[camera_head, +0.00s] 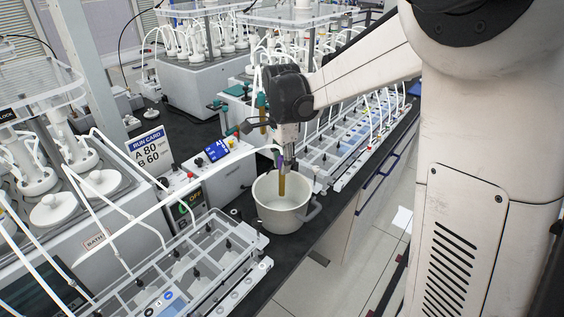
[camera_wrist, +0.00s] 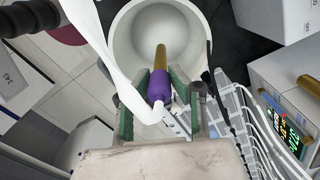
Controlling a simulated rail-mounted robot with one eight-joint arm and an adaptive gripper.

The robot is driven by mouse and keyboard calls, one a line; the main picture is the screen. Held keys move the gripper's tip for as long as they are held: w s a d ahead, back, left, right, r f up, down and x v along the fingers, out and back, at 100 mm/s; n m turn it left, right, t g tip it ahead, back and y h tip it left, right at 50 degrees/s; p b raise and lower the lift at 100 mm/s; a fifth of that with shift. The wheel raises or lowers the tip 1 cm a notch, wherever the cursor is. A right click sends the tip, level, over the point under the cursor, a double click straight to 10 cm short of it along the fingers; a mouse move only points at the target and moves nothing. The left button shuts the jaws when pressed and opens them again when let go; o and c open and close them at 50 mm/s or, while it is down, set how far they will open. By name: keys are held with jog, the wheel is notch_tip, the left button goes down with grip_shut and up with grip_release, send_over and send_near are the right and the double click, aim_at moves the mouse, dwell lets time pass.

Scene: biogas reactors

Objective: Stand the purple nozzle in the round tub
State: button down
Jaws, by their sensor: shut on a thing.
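The purple nozzle (camera_wrist: 159,86) is between the green-padded fingers of my gripper (camera_wrist: 157,96) in the wrist view. Its brass-coloured tube points away from the wrist, over the inside of the round tub (camera_wrist: 125,34). A white hose runs from the nozzle's near end. In the head view, my gripper (camera_head: 287,165) is above the round tub (camera_head: 283,218), pointing down. The brass tube (camera_head: 282,187) hangs into the tub's mouth. I cannot tell whether its tip touches the bottom. The gripper is shut on the nozzle, and its fingers partly hide the purple body.
The pale tub stands on the dark bench near its front edge. A clear rack (camera_head: 190,265) lies to its left and another rack (camera_head: 335,150) behind it to the right. A control box (camera_head: 215,175) and run card (camera_head: 150,150) stand behind left. White hoses cross the area.

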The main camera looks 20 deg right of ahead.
aim_at(282, 157)
jog(key=shift+f+b, duration=2.9)
jog(key=shift+f, duration=1.2)
jog(key=c, duration=1.5)
grip_release()
notch_tip(282, 157, up, 12)
jog(key=s+f+n+t, duration=0.1)
jog(key=s+n+t, duration=0.1)
jog(key=s+n, duration=0.3)
jog(key=s+n+t, duration=0.2)
jog(key=s+n, duration=0.3)
jog(key=s, duration=0.6)
jog(key=s+f+n+t, duration=0.1)
jog(key=s+n+t, duration=0.2)
jog(key=s, duration=0.6)
jog(key=shift+s+f+n, duration=0.1)
jog(key=shift+f+n, duration=0.1)
jog(key=shift+n, duration=0.45)
jog(key=shift+f+n, duration=0.15)
jog(key=shift+n, duration=0.5)
